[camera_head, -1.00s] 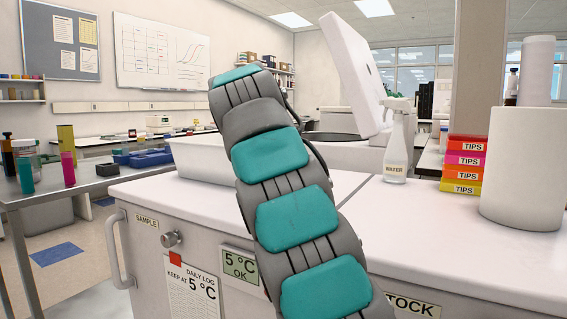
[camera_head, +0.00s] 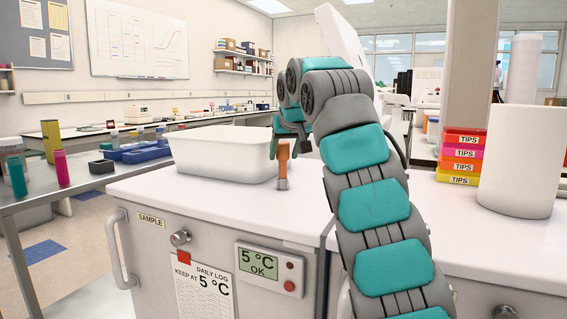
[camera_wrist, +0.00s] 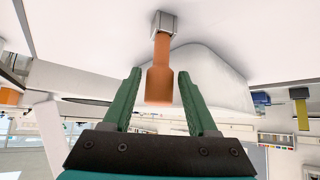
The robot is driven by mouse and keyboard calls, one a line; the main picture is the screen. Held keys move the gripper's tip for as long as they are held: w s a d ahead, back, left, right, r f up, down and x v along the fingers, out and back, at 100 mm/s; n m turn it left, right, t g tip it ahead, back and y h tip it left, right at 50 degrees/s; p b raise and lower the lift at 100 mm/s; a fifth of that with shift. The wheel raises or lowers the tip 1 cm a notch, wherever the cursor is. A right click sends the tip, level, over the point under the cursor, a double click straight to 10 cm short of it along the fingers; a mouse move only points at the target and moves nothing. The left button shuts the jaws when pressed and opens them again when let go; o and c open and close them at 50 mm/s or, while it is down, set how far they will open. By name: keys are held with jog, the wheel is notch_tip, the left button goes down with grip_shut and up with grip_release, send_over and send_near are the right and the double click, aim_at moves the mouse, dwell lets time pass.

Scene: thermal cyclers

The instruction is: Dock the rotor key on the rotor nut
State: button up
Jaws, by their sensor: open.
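The rotor key, with an orange handle (camera_head: 283,158) and a grey metal foot, stands upright on the white counter beside a white tub. In the wrist view the key's orange handle (camera_wrist: 160,80) lies between the two green fingers, its square metal end farther off. My gripper (camera_wrist: 158,72) is open around the handle; I cannot tell whether either finger touches it. In the head view my gripper (camera_head: 290,140) is at the handle's upper part, partly hidden by the wrist. The raised white centrifuge lid (camera_head: 340,35) shows behind my arm. The rotor nut is not visible.
The white tub (camera_head: 222,155) stands just left of the key. Stacked tip boxes (camera_head: 461,156) and a large white cylinder (camera_head: 520,145) stand on the right. The counter front near the key is clear. A side table with blue racks (camera_head: 140,153) is at left.

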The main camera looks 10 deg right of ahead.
aim_at(281, 159)
jog(key=x, duration=0.2)
jog(key=p+x, duration=0.1)
jog(key=x, duration=0.1)
jog(key=shift+w+r, duration=0.25)
jog(key=shift+r, duration=0.05)
jog(key=shift+w+f, duration=0.4)
grip_shut()
